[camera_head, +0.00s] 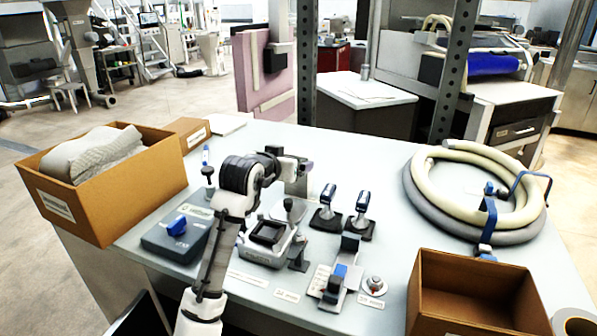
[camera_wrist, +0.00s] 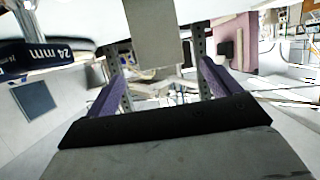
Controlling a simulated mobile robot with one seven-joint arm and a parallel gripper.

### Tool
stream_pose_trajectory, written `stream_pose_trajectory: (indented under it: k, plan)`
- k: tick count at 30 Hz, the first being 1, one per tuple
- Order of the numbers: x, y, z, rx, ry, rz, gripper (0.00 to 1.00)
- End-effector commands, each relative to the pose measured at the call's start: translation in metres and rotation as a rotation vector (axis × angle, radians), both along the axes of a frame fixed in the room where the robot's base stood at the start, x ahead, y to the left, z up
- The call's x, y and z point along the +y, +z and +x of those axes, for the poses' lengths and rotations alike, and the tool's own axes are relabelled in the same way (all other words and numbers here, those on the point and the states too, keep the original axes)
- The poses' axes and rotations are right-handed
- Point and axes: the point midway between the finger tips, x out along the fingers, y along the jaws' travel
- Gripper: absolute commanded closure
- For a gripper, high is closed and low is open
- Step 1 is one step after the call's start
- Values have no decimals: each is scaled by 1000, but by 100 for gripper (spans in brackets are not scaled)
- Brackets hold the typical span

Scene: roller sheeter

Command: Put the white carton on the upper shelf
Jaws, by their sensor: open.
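I cannot pick out a white carton for certain in either view. A plain grey-beige block (camera_wrist: 155,32) at the top middle of the wrist view lies beyond my fingers; I cannot tell what it is. Two perforated metal posts, left (camera_head: 304,60) and right (camera_head: 455,70), rise at the back of the table in the head view. No upper shelf board shows clearly. My gripper (camera_wrist: 162,72) has its two purple fingers spread wide, with nothing held between them. In the head view its end (camera_head: 298,168) is above the middle of the table, partly hidden by my arm.
The table (camera_head: 400,262) is crowded. An open brown box with pale padding (camera_head: 140,190) stands left, and an empty brown box (camera_head: 470,268) front right. A coiled hose (camera_head: 420,190) lies right. Small devices, including a blue-knobbed block (camera_head: 172,240), fill the middle.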

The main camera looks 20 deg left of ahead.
Motion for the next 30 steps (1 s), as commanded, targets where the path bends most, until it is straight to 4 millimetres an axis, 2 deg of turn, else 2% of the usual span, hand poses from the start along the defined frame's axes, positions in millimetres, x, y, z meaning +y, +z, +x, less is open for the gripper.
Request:
stream_pose_trajectory:
  k: [3,11,19,28,30]
  plan:
    - [-1,-4,19,2,-1,1,11]
    - [-1,-10,37,3,-1,2,11]
    - [-2,-21,74,3,-1,2,11]
    - [-2,-26,80,1,-1,2,11]
    - [-2,-26,80,1,-1,2,17]
